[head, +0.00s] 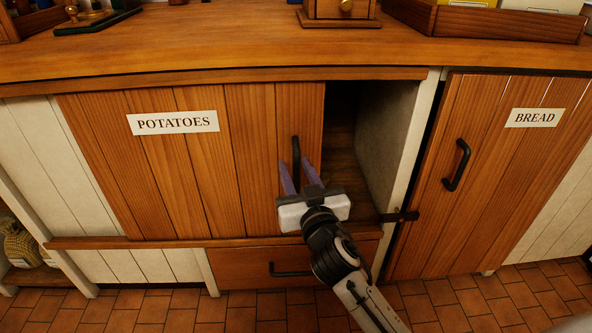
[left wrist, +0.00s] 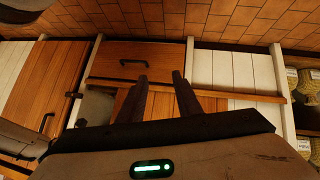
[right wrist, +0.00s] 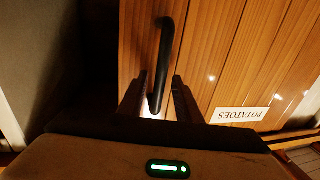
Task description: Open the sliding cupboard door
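The wooden sliding door (head: 235,150) carries a POTATOES label (head: 173,123) and covers the left part of the cupboard. To its right is a dark opening (head: 350,140) with a pale side wall. The door's black vertical handle (head: 296,152) is near its right edge. My right gripper (head: 298,170) is at the handle's lower part. In the right wrist view the handle (right wrist: 166,45) runs down between the two parted fingers (right wrist: 160,82), with a gap on at least one side. My left gripper (left wrist: 160,78) is open and empty in the left wrist view, outside the head view.
A hinged BREAD door (head: 490,170) with a black handle stands right of the opening, with a dark latch (head: 400,215) at its edge. A drawer (head: 240,268) is below the sliding door. The wooden counter (head: 230,45) above holds a tray (head: 500,20) and a small drawer box (head: 338,10).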

